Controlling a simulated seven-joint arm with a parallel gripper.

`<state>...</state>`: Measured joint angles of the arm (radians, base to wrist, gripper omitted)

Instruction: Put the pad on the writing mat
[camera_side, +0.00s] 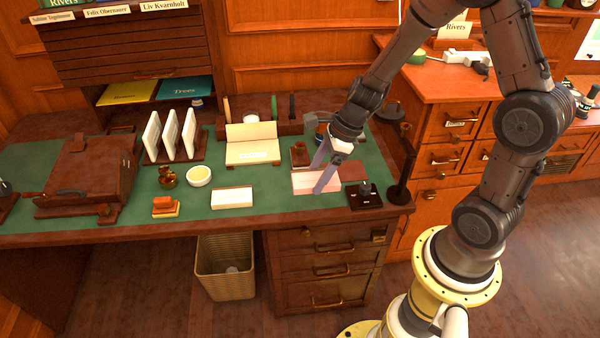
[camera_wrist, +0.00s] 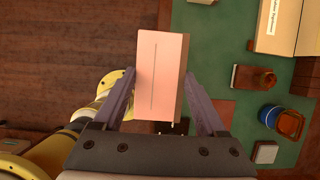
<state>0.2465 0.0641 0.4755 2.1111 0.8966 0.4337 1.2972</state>
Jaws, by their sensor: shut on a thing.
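The pad (camera_wrist: 162,75) is a pale pink block with a thin dark line on its top face. My gripper (camera_wrist: 160,105) is shut on it, with a finger along each long side. In the side view the pad (camera_side: 314,183) shows between my fingers (camera_side: 325,168), over the front right part of the desk; its exact height cannot be told. A flat reddish-brown patch (camera_side: 354,172), which looks like the writing mat, lies on the green top just right of the pad. Part of this mat (camera_wrist: 224,108) shows beside my right finger in the wrist view.
A dark stand (camera_side: 365,197) and a tall dark post (camera_side: 400,180) are right of the pad. A white block (camera_side: 232,198) lies to the left, and an open book (camera_side: 252,145) stands behind. The desk's front edge is close to the pad.

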